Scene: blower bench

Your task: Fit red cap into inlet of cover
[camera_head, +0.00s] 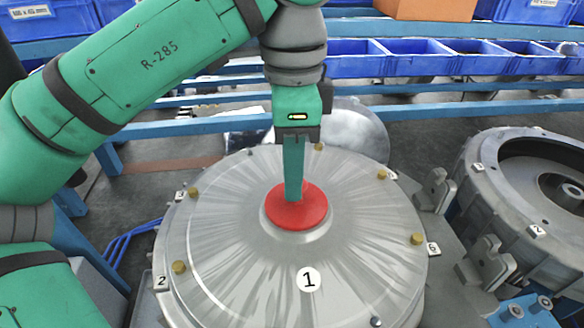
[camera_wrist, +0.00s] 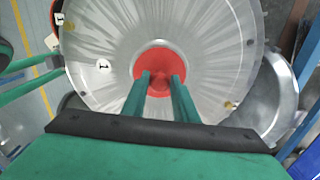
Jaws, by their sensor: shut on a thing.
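The red cap (camera_head: 300,211) is a round disc at the centre of the silver domed cover (camera_head: 230,255), which bears a label 1. The cap lies over the inlet, and a thin pale rim shows around it; how deep it sits I cannot tell. My gripper (camera_head: 293,196) points down from above, its fingers shut on the raised middle of the cap. In the wrist view, the two fingers (camera_wrist: 158,78) reach the middle of the red cap (camera_wrist: 162,56), with the cover (camera_wrist: 110,90) around it. The inlet opening is hidden under the cap.
Brass bolts (camera_head: 179,267) and numbered tags stand around the cover's rim. A grey ring-shaped housing (camera_head: 480,215) stands to the right, with metal brackets (camera_head: 436,190) between. A shiny round part (camera_head: 355,128) lies behind the cover. Blue bins (camera_head: 410,57) line the back.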

